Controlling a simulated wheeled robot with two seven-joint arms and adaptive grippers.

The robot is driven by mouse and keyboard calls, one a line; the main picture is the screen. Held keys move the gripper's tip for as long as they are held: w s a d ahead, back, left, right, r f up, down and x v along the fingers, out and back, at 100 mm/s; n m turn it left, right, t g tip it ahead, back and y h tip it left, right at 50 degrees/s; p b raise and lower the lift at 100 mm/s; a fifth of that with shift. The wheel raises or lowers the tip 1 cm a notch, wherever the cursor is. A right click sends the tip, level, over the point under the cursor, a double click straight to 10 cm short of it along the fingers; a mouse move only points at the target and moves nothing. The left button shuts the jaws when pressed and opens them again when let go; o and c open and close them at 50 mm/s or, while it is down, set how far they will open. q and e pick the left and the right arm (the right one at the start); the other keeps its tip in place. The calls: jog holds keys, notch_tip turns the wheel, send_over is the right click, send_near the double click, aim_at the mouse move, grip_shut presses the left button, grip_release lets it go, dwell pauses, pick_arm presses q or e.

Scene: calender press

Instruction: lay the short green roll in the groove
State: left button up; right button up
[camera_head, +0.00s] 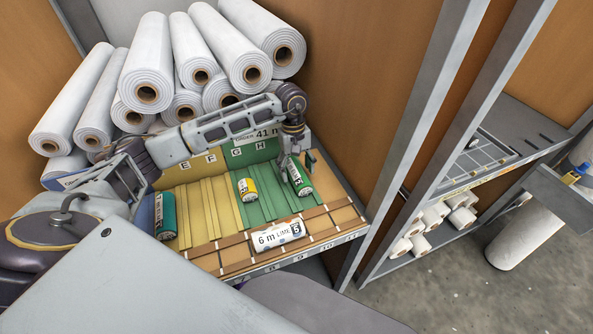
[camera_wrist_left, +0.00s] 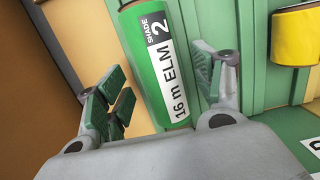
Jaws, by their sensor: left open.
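A short green roll (camera_head: 300,179) lies on the right side of the ribbed green section (camera_head: 270,205) of the sloping board. In the left wrist view the roll (camera_wrist_left: 158,50) has a white label reading "16 m ELM" and "SHADE 2". My left gripper (camera_head: 297,162) is open over it, with fingers on either side of the roll; it also shows in the left wrist view (camera_wrist_left: 163,82). I cannot tell whether the fingers touch it. Narrow grooves run between the raised ribs of the board. My right gripper is not in view.
A yellow-banded roll (camera_head: 247,188) lies left of the green roll. A white "6 m LIME" roll (camera_head: 278,236) lies on the brown front strip. A teal roll (camera_head: 165,215) lies at the left. Large white rolls (camera_head: 150,60) are stacked behind. A post (camera_head: 405,140) stands right.

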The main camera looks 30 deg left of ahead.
aim_at(295, 166)
pick_arm(q)
notch_tip(295, 166, up, 11)
jog(key=w+a+b, duration=0.1)
jog(key=b, duration=0.1)
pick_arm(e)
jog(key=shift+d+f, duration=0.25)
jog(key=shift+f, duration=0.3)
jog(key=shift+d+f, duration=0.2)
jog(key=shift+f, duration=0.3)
pick_arm(q)
jog(key=shift+a, duration=0.1)
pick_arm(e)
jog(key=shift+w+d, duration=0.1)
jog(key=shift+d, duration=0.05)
pick_arm(q)
jog(key=shift+f, duration=0.1)
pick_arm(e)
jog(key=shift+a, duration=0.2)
